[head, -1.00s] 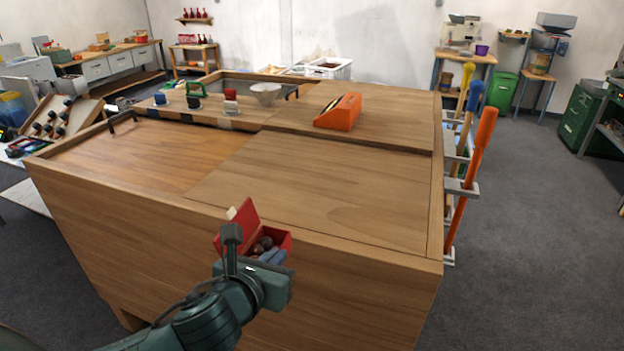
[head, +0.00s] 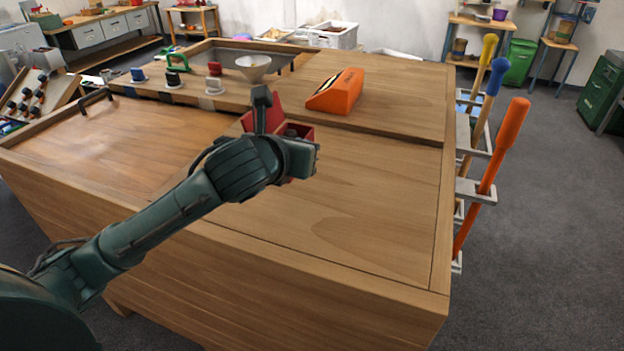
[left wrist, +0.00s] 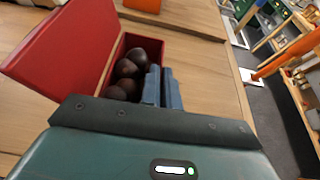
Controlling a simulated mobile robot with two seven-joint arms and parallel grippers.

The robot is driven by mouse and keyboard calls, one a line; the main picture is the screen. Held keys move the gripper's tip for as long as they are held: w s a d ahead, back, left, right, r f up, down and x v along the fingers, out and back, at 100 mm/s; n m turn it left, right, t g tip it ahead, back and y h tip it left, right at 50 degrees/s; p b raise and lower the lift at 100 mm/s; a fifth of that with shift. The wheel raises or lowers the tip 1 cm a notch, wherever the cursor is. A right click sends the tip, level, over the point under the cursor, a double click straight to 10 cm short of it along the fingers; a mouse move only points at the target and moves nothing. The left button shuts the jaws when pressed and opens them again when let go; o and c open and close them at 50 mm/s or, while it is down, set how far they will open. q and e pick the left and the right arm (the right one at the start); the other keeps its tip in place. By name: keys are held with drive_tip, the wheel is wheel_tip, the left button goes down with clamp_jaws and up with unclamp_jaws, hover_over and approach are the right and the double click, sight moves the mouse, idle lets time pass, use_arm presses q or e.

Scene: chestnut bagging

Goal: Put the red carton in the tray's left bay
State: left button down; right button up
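The red carton (head: 299,130) hangs above the front half of the wooden bench top, its lid tipped open. In the left wrist view the carton (left wrist: 102,52) holds several dark brown chestnuts (left wrist: 126,72). My left gripper (left wrist: 163,86) is shut on the carton's right wall, with its two blue-grey fingers close together there. In the head view my left wrist hides part of the carton and the fingers. My right gripper is not in view. I cannot make out a tray with a left bay.
An orange wedge-shaped box (head: 337,92) stands on the raised rear panel. A funnel (head: 254,68) and several coloured stamp-like pieces (head: 175,72) stand at the back left. Long-handled tools (head: 497,150) rise along the right side. The front right bench top (head: 375,200) is clear.

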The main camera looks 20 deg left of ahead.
use_arm(q)
drive_tip(key=f, duration=0.5)
drive_tip(key=shift+s+f, duration=0.1)
drive_tip(key=shift+s, duration=0.15)
drive_tip(key=shift+w+f, duration=0.1)
drive_tip(key=shift+f, duration=2.1)
drive_tip(key=shift+f, duration=0.1)
drive_tip(key=c, duration=1.6)
unclamp_jaws()
drive_tip(key=shift+c, duration=0.2)
